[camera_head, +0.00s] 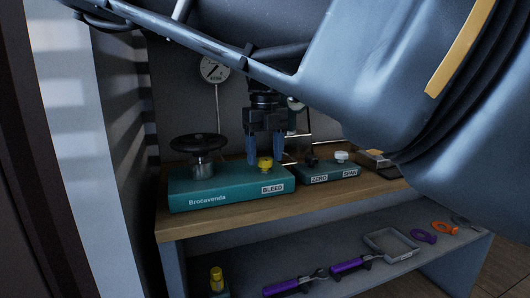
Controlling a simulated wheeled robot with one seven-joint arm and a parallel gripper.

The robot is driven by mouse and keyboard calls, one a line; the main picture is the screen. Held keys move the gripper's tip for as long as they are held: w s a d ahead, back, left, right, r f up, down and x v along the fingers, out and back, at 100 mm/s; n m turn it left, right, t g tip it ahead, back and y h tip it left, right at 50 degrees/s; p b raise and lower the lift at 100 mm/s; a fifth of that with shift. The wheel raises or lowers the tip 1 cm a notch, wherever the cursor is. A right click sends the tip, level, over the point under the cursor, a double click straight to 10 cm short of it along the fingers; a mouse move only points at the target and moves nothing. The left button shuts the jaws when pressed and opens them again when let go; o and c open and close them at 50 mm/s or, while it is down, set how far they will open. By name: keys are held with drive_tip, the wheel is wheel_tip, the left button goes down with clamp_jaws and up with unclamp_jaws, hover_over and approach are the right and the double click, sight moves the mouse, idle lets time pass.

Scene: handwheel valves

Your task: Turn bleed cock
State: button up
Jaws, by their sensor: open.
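The bleed cock is a small yellow knob (265,164) on the top of a teal box (215,197), just above a white label reading BLEED (272,188). My gripper (265,155) points down over the box with its two blue fingers apart. The yellow knob shows at the lower part of the fingers, in front of or between them; I cannot tell which from this view. I cannot tell whether either finger touches the knob.
A black handwheel (198,143) stands on the box's left. A second teal block (328,172) with ZERO and SPAN knobs is on the right. A dial gauge (214,69) rises behind. Purple-handled tools (350,265) and a tray (391,243) lie on the lower shelf.

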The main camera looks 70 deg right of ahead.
drive_tip(key=shift+r+p, duration=1.5)
drive_tip(key=shift+r, duration=1.45)
wheel_tip(320, 180, up, 8)
drive_tip(key=shift+f, duration=0.15)
